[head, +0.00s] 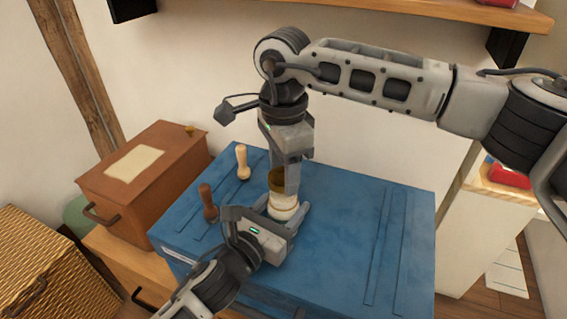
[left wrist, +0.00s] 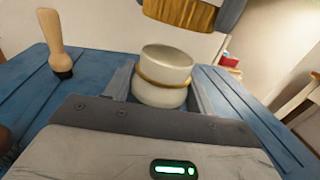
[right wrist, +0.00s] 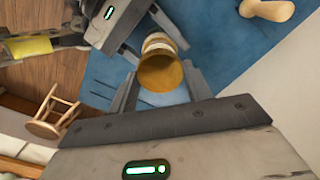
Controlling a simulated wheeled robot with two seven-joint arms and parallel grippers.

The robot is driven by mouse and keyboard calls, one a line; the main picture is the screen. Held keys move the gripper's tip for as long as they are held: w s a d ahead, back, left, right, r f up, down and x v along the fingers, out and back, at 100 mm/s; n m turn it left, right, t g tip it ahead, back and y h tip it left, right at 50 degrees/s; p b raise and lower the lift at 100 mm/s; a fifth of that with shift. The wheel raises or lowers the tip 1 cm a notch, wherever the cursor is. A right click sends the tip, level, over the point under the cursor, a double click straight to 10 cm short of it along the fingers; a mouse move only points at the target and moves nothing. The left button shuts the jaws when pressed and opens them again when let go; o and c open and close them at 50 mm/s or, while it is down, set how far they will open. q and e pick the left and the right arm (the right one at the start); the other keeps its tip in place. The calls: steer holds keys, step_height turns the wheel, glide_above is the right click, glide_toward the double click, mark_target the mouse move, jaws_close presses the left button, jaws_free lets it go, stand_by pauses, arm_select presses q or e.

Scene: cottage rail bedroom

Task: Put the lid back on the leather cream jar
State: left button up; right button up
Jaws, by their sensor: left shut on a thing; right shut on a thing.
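The leather cream jar (head: 284,206) is a short cream-white pot with a golden band. It also shows in the left wrist view (left wrist: 162,90), upright with its mouth uncovered. My left gripper (head: 285,214) is shut on the jar, one finger on each side. I cannot tell whether its base touches the blue top. The lid (head: 276,180) is brown and wood-like. My right gripper (head: 284,182) points down and is shut on it. In the left wrist view the lid (left wrist: 185,10) is above the jar's mouth, with a gap between them. The lid (right wrist: 161,73) partly hides the jar in the right wrist view.
The jar is over a blue-topped chest (head: 345,215); its right part is clear. A pale-handled brush (head: 243,162) and a brown-handled tool (head: 208,203) are left of the jar. A brown box (head: 150,180) stands further left. A wooden shelf (head: 430,10) runs above my right arm.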

mark_target(281, 207)
steer(key=shift+f, duration=0.35)
steer(key=shift+f, duration=0.9)
steer(key=shift+f, duration=0.5)
